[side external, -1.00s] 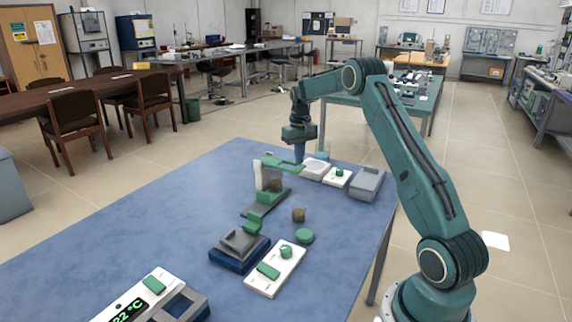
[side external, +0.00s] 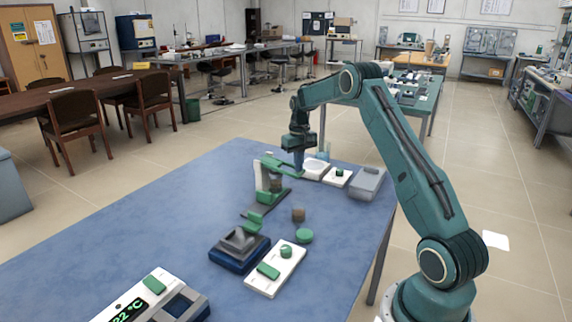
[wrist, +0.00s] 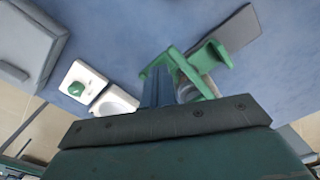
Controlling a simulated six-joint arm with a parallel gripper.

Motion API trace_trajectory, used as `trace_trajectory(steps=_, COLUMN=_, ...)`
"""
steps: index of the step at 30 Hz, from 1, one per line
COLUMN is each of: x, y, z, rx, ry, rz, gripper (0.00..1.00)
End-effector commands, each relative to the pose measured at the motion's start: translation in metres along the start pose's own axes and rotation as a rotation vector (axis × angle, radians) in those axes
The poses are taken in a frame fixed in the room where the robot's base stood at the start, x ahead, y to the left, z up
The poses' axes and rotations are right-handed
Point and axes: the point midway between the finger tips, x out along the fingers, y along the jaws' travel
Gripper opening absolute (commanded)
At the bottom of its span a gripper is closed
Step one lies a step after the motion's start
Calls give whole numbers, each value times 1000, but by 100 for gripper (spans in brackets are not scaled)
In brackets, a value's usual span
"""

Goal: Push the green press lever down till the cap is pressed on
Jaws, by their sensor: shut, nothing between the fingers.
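The press stands on the blue table, with a green lever (side external: 287,170) reaching right from its upright and a dark grey base (side external: 252,210). A small brownish jar (side external: 275,184) stands under the lever; its cap is hard to make out. My gripper (side external: 299,167) points down, shut and empty, at the lever's free right end. Its fingertips look to be touching or right beside the lever. In the wrist view my fingers (wrist: 158,88) are next to the green lever (wrist: 190,75), and they and the gripper body hide part of the press.
A white dish (side external: 316,168), a white box with a green knob (side external: 337,177) and a grey box (side external: 367,183) stand right of the press. In front are a brown jar (side external: 298,215), a green disc (side external: 305,236) and a white control box (side external: 275,271).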

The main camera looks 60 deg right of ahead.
Motion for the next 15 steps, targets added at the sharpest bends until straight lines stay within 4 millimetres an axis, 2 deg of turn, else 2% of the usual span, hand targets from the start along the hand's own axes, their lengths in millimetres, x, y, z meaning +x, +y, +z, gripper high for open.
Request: trace_trajectory(steps=15, x=15, y=-1, z=0, rx=0, ry=-1, rz=0, gripper=0)
